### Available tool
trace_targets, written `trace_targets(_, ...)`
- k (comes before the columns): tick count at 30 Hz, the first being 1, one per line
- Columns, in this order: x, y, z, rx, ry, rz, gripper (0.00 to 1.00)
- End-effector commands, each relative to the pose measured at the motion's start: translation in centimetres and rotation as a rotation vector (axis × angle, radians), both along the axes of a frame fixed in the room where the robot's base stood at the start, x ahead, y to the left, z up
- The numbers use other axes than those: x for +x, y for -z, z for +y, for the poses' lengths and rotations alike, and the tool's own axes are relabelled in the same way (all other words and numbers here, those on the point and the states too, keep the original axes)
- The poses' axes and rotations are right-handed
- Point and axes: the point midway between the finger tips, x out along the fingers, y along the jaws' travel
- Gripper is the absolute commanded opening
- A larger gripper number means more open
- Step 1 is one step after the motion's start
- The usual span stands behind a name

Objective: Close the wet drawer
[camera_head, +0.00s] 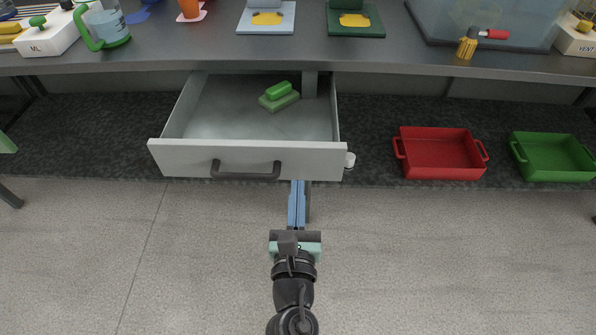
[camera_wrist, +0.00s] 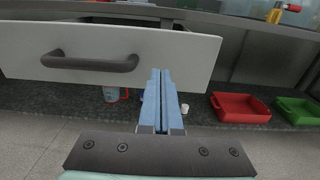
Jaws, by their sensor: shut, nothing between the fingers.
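The wet drawer (camera_head: 245,160) is pulled out from under the bench, with a pale grey front and a dark bar handle (camera_head: 245,172). Inside it lies a green brush or sponge (camera_head: 279,96). My gripper (camera_head: 298,184) is shut and empty, its blue fingers pointing at the right part of the drawer front, right of the handle. In the wrist view the drawer front (camera_wrist: 190,58) fills the upper left, and the fingertips (camera_wrist: 160,72) overlap its lower right part. I cannot tell whether they touch it.
A red tray (camera_head: 440,155) and a green tray (camera_head: 556,158) stand on the dark lower shelf at right. A small white item (camera_head: 349,160) is beside the drawer's right edge. The bench top (camera_head: 200,52) overhangs the drawer. The floor in front is clear.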

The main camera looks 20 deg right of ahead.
Motion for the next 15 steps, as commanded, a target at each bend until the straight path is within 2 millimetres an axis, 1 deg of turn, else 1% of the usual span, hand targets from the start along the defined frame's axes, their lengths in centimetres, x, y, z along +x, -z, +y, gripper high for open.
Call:
trace_targets(1, 0.8, -0.1, -0.3, -0.001, 0.001, -0.002, 0.0)
trace_targets(6, 2.7, 0.0, -0.9, 0.001, 0.001, -0.001, 0.0)
trace_targets(10, 3.5, 0.0, -1.1, 0.0, 0.001, 0.0, 0.0)
trace_targets(15, 3.7, 0.0, -1.2, 0.0, 0.001, 0.0, 0.0)
